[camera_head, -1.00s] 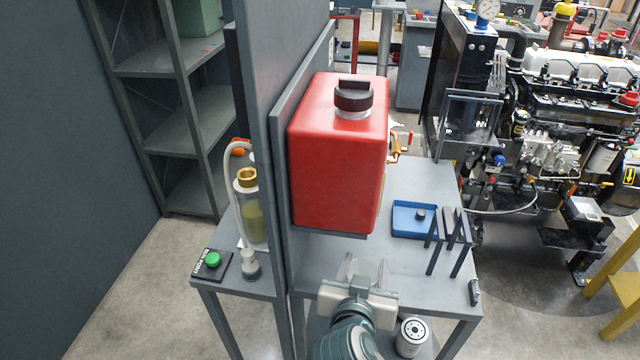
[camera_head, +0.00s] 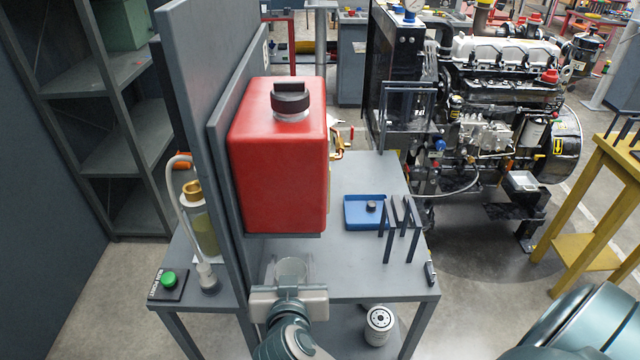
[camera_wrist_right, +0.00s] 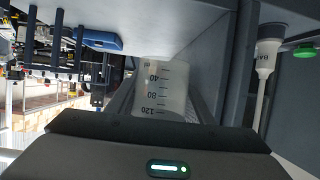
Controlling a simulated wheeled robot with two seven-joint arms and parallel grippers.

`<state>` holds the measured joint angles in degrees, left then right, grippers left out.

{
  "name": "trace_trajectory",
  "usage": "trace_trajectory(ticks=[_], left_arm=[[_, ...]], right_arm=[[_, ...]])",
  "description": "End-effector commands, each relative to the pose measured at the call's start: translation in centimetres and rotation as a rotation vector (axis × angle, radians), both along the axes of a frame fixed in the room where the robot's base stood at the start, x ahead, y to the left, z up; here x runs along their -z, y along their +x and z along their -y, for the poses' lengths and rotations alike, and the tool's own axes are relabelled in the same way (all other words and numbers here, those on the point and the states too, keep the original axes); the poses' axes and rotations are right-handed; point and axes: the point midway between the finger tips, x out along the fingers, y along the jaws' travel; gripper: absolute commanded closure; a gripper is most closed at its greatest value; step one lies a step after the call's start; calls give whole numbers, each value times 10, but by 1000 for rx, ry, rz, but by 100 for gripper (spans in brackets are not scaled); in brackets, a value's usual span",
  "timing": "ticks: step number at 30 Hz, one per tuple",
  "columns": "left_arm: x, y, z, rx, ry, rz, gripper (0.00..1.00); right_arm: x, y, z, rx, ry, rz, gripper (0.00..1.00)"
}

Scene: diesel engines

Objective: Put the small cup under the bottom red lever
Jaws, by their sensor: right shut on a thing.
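My right gripper (camera_head: 290,288) is shut on a small clear cup (camera_head: 292,268). The cup is held in front of and below the red tank (camera_head: 278,160). In the right wrist view the cup (camera_wrist_right: 163,88) shows a graduated scale with marks such as 40, 80 and 120. A brass valve (camera_head: 338,150) with a small red lever (camera_head: 351,134) sticks out on the right side of the tank. The tank hides part of it, and I cannot make out a second lever. My left gripper is not in view.
The grey bench (camera_head: 345,265) has bare room right of the tank. A blue tray (camera_head: 358,222) holds a small dark piece, beside a dark rack (camera_head: 402,215). A grey upright panel (camera_head: 205,100) stands left of the tank. A white filter (camera_head: 379,320) is below the bench.

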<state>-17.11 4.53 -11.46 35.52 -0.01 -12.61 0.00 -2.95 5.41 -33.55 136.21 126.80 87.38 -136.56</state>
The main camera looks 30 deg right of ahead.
Motion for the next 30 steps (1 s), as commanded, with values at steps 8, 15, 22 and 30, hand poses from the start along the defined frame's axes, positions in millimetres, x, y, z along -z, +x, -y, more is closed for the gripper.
trace_trajectory(ticks=[8, 15, 22, 30], left_arm=[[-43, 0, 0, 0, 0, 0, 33], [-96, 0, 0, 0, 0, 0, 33], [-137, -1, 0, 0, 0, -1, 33], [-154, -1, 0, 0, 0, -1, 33]], right_arm=[[-1, 29, 17, 16, -5, -6, 78], [22, 61, 54, 20, -7, -9, 78], [55, 75, 98, 18, -3, -6, 78], [80, 75, 126, 18, 0, -1, 78]])
